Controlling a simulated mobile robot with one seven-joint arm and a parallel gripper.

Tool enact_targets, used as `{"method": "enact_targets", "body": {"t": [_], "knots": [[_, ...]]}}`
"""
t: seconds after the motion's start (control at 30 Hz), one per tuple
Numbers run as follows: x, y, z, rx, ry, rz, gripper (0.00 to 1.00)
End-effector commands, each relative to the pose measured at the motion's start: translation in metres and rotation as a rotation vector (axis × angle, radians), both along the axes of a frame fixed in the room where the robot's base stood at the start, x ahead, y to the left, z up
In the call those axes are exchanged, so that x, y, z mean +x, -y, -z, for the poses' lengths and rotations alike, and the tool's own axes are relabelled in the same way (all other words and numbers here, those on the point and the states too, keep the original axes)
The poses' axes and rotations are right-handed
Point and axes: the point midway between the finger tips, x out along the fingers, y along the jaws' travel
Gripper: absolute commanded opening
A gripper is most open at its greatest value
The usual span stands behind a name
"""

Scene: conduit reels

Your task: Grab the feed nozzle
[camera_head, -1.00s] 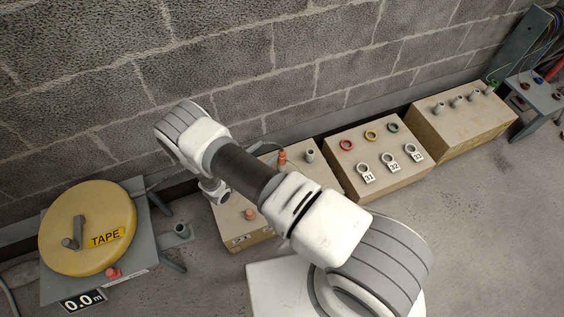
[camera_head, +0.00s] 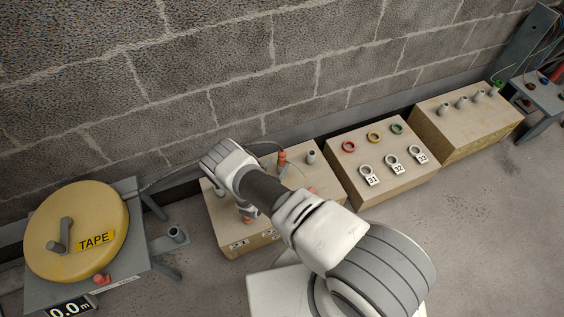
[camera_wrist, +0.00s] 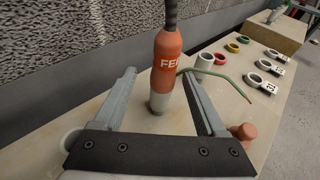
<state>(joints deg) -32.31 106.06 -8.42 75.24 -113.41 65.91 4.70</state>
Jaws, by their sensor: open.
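The feed nozzle (camera_wrist: 165,62) is an orange upright body marked "FE…", with a grey lower end and a dark hose rising from its top. It stands on a beige box top, and in the head view it shows as a small orange shape (camera_head: 282,158). My gripper (camera_wrist: 158,80) is open. Its two fingers point toward the nozzle, one on each side of it in the wrist picture, with nothing gripped. I cannot tell whether the fingertips reach fully around it. In the head view my gripper is mostly hidden by my arm.
A green wire (camera_wrist: 222,78) sticks out right of the nozzle. An orange knob (camera_wrist: 243,131) is near the right finger. Colored rings (camera_head: 373,137) sit on the neighboring box. A yellow tape reel (camera_head: 75,235) stands at left. The block wall is close behind.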

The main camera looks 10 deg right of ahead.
Motion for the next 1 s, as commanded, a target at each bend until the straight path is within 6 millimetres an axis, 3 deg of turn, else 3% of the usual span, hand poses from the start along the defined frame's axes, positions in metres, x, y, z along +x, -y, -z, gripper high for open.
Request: {"method": "enact_targets", "body": {"t": [0.6, 0.87, 1.0], "knots": [[0.049, 0.040, 0.019, 0.001, 0.002, 0.003, 0.74], [0.052, 0.042, 0.018, 0.001, 0.001, 0.000, 0.74], [0.052, 0.041, 0.018, 0.001, 0.001, 0.000, 0.52]]}}
